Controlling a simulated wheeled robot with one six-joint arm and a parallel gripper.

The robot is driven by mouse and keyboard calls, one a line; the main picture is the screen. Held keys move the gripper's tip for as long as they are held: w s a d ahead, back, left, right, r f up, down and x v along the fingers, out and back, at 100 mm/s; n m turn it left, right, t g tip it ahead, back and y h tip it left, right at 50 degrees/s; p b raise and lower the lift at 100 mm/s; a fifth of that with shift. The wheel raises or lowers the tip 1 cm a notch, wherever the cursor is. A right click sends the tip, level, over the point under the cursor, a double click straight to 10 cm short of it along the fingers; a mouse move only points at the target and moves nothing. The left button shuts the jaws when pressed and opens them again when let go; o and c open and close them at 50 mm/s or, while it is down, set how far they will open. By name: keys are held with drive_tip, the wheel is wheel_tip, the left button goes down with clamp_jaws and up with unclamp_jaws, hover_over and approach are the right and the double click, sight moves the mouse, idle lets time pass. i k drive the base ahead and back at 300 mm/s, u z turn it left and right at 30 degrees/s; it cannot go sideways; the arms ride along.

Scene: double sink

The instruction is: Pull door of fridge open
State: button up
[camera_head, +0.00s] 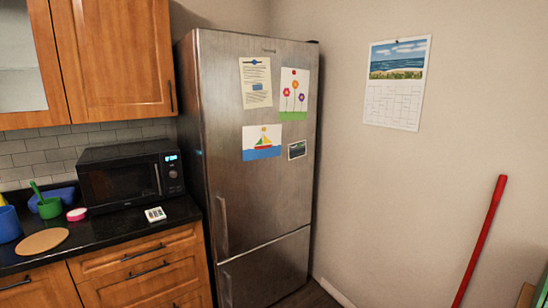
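A tall stainless steel fridge (258,185) stands in the corner in the head view. Its large upper door (225,120) is shut, and several papers and drawings are stuck to it. A vertical metal handle (223,226) runs along the lower left edge of the upper door. My gripper is not in view.
Left of the fridge, a black counter (100,238) holds a microwave (130,175), a green cup (48,207) and a round board (42,241). A red pole (482,240) leans at the right. The wall right of the fridge carries a calendar (397,83).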

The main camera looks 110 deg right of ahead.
sight(252, 204)
drive_tip(key=z, duration=4)
drive_tip(key=k, duration=0.45)
drive_tip(key=u, duration=0.9)
drive_tip(key=i, duration=1.3)
drive_tip(key=z, duration=0.8)
